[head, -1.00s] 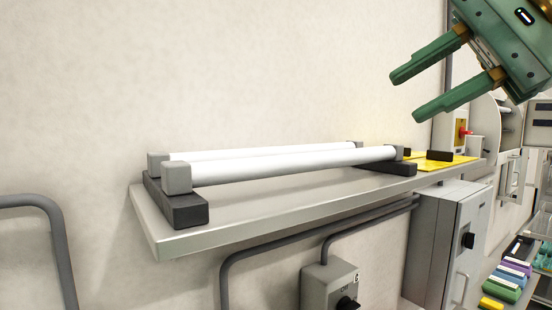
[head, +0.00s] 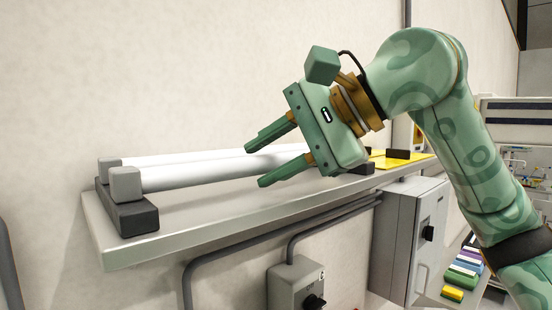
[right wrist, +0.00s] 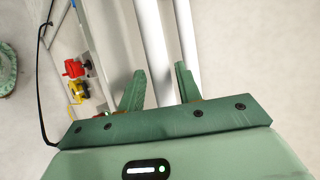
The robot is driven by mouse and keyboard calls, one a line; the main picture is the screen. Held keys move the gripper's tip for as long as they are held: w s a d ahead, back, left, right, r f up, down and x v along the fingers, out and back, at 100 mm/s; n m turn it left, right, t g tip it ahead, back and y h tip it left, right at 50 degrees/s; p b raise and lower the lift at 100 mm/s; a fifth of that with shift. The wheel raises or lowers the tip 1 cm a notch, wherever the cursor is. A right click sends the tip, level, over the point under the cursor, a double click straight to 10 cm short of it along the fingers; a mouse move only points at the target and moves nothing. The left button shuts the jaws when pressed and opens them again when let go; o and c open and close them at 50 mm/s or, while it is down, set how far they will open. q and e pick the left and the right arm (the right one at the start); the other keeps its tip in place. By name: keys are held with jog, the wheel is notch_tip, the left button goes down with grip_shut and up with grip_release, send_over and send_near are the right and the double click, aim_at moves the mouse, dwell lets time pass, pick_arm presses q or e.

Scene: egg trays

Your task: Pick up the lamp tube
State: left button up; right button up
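Two white lamp tubes with grey end caps lie side by side on dark holders on a wall shelf. The front tube (head: 200,175) and back tube (head: 175,157) both show in the head view. My right gripper (head: 258,164) is open over the right part of the tubes, with its body hiding their right ends. In the right wrist view, the front tube (right wrist: 154,45) passes between the open fingers (right wrist: 160,72). The back tube (right wrist: 187,40) runs behind the other fingertip. I cannot tell whether the fingers touch either tube. My left gripper is out of view.
The grey shelf (head: 220,216) juts from the pale wall. A yellow mat (head: 385,160) with a dark block (head: 397,154) lies at its right end. Below are conduits, a grey switch box (head: 293,285) and a grey cabinet (head: 398,225). Coloured items (head: 465,268) stand lower right.

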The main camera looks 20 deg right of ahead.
jog(key=shift+w+a+f, duration=0.15)
jog(key=shift+w+a, duration=0.05)
jog(key=shift+a, duration=0.1)
jog(key=shift+s, duration=0.1)
jog(key=shift+d, duration=0.15)
jog(key=c, duration=0.5)
